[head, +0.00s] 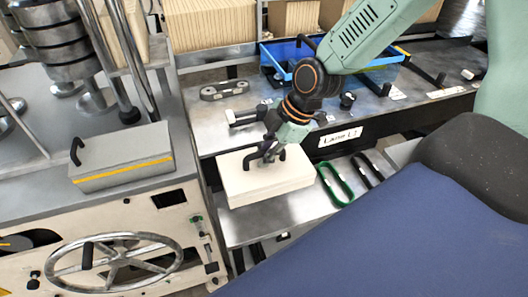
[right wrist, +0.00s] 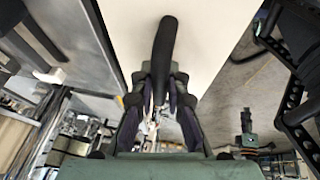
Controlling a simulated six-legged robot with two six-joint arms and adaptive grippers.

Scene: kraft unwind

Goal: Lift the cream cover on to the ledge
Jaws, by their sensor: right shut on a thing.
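The cream cover (head: 265,187) is a flat, box-like block with a black handle on top. In the head view it is at the centre, over the lower metal shelf (head: 262,223); I cannot tell whether it touches the shelf. My right gripper (head: 271,152) comes down from above and is shut on the black handle. In the right wrist view the cover (right wrist: 194,30) fills the upper middle and the handle (right wrist: 162,52) runs between the fingers of my right gripper (right wrist: 160,85). The upper metal ledge (head: 215,125) lies just behind the cover. My left gripper is not in view.
A grey cover with a yellow stripe (head: 122,162) sits on the machine at left, above a handwheel (head: 118,262). A green belt loop (head: 335,186) and a black one (head: 366,170) lie right of the cream cover. A blue tray (head: 285,52) and a metal link (head: 225,91) are on the ledge.

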